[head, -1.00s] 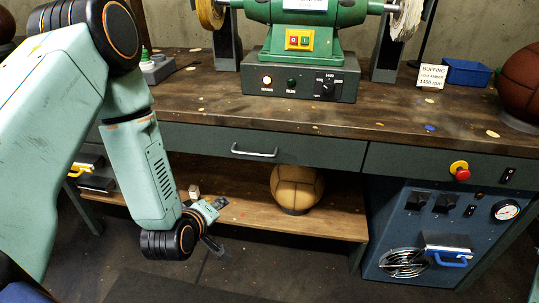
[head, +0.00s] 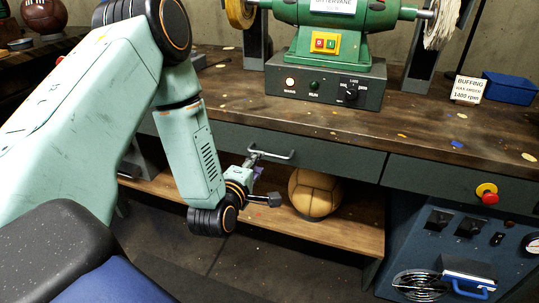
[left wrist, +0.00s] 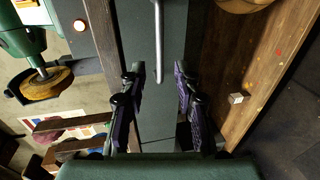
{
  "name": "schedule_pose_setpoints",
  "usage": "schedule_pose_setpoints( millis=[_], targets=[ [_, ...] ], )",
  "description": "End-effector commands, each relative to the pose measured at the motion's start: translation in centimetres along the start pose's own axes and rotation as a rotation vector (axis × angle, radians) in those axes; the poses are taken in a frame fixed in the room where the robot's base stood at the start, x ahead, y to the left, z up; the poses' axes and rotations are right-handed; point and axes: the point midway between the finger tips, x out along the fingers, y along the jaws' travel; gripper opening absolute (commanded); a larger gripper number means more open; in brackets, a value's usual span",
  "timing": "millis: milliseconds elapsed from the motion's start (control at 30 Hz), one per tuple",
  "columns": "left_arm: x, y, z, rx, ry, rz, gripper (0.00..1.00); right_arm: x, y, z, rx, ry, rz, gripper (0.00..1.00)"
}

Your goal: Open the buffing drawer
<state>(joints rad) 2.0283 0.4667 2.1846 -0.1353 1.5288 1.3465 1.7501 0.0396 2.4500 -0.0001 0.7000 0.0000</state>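The buffing drawer (head: 330,158) is a dark grey-green front under the workbench, and it looks shut. Its silver bar handle (head: 271,154) runs along the front. My left gripper (head: 266,178) is just in front of and below the handle's left end in the head view. In the left wrist view the handle (left wrist: 158,40) runs up the picture, ahead of the fingers and roughly between their lines. I cannot tell whether any finger touches the handle. My right gripper is not in view.
A green buffing machine (head: 328,45) stands on the workbench (head: 400,130). A tan leather ball (head: 314,193) sits on the shelf (head: 345,232) below the drawer, close to the left gripper. A blue-grey cabinet with a red button (head: 488,194) above it stands at right.

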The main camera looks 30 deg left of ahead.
Motion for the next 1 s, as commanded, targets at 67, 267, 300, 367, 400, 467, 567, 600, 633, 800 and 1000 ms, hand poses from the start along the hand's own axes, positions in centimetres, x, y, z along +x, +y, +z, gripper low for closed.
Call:
schedule_pose_setpoints(
  millis=[67, 267, 300, 367, 400, 467, 567, 600, 633, 800, 1000],
  targets=[
    [1.0, 0.0, 0.1, 0.002, -0.002, 0.004, 0.32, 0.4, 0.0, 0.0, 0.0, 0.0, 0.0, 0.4],
    [4.3, -0.1, 0.2, 0.004, -0.003, 0.004, 0.32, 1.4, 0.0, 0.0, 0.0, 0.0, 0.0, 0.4],
    [4.9, -0.1, 0.3, 0.004, -0.003, 0.005, 0.32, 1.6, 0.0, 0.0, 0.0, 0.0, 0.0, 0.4],
    [5.7, -0.1, 0.4, 0.004, -0.004, 0.004, 0.32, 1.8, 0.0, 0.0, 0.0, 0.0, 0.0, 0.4],
    [6.2, -0.1, 0.4, 0.004, -0.004, 0.003, 0.32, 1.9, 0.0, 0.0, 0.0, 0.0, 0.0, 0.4],
    [6.8, -0.1, 0.5, 0.004, -0.005, 0.003, 0.32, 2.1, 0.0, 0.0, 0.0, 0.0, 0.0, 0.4],
    [7.3, 0.0, 0.6, 0.005, -0.005, 0.001, 0.32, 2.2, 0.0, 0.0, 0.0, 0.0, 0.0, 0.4],
    [7.5, 0.0, 0.6, 0.005, -0.005, 0.001, 0.32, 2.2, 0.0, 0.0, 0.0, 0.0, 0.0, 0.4],
    [7.5, 0.0, 0.7, 0.005, -0.005, 0.001, 0.32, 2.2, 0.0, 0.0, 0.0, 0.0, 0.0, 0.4],
    [7.6, 0.1, 0.7, 0.004, -0.004, 0.0, 0.32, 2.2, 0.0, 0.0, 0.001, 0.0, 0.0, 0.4],
    [7.5, 0.0, 0.6, 0.004, -0.005, 0.0, 0.2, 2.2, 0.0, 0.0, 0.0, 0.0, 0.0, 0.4]
  ],
)
